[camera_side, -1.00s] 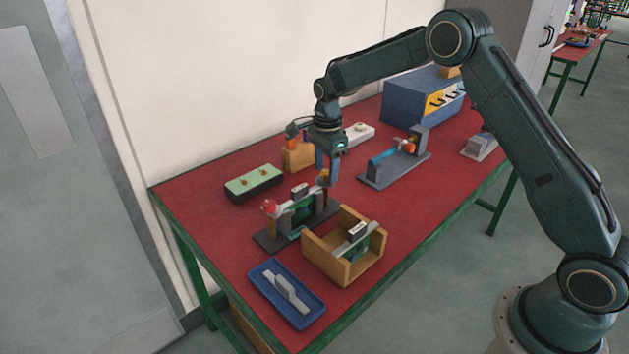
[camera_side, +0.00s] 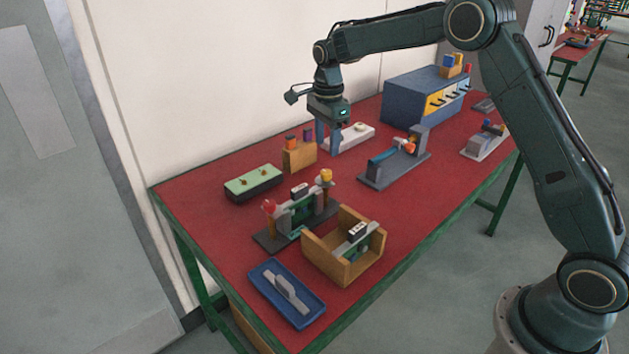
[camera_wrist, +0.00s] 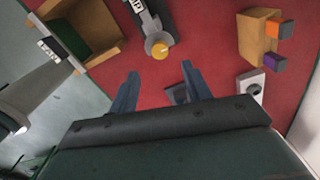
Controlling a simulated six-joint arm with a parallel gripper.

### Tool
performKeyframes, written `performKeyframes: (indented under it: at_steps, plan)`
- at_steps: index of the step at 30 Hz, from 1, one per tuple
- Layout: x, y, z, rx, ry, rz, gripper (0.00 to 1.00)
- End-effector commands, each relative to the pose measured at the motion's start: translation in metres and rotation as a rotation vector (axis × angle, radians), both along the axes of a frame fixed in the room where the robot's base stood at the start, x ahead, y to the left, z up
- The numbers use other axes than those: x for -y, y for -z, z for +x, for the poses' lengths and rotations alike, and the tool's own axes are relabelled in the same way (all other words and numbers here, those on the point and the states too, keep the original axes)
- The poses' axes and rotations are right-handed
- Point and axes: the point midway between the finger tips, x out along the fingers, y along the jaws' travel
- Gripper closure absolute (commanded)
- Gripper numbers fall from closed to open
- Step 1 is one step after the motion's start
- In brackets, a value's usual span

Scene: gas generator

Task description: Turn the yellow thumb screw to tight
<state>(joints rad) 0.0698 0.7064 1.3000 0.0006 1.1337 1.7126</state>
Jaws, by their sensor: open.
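The yellow thumb screw (camera_side: 326,175) stands upright at the right end of the grey fixture (camera_side: 268,240), which has a red knob (camera_side: 269,205) at its other end. In the wrist view the yellow screw (camera_wrist: 160,51) lies beyond my fingertips, near the top middle. My gripper (camera_side: 330,148) is open and empty, pointing down. It hangs above and behind the screw, apart from it, in front of the white block.
A wooden open box (camera_side: 330,262) is in front of the fixture. A wooden block (camera_side: 299,155) with orange and purple caps stands left of my gripper. A grey vise-like fixture (camera_side: 395,165) is to the right. A blue tray (camera_side: 287,292) lies at the near end.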

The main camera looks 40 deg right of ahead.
Motion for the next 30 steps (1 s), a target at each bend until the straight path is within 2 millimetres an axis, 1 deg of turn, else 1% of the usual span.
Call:
performKeyframes:
  at_steps: [1, 6, 12, 16, 26, 30]
  plan:
    - [0.000, -0.010, 0.001, 0.004, 0.000, 0.000, 0.51]
    - [0.000, -0.036, 0.000, 0.004, 0.001, -0.001, 0.51]
    - [0.000, -0.055, 0.000, 0.002, 0.001, 0.000, 0.51]
    - [0.000, -0.059, 0.000, 0.001, 0.001, 0.000, 0.51]
    - [0.000, -0.060, 0.000, 0.001, 0.001, 0.000, 0.51]
    - [0.000, -0.064, -0.002, 0.006, -0.012, 0.000, 0.51]
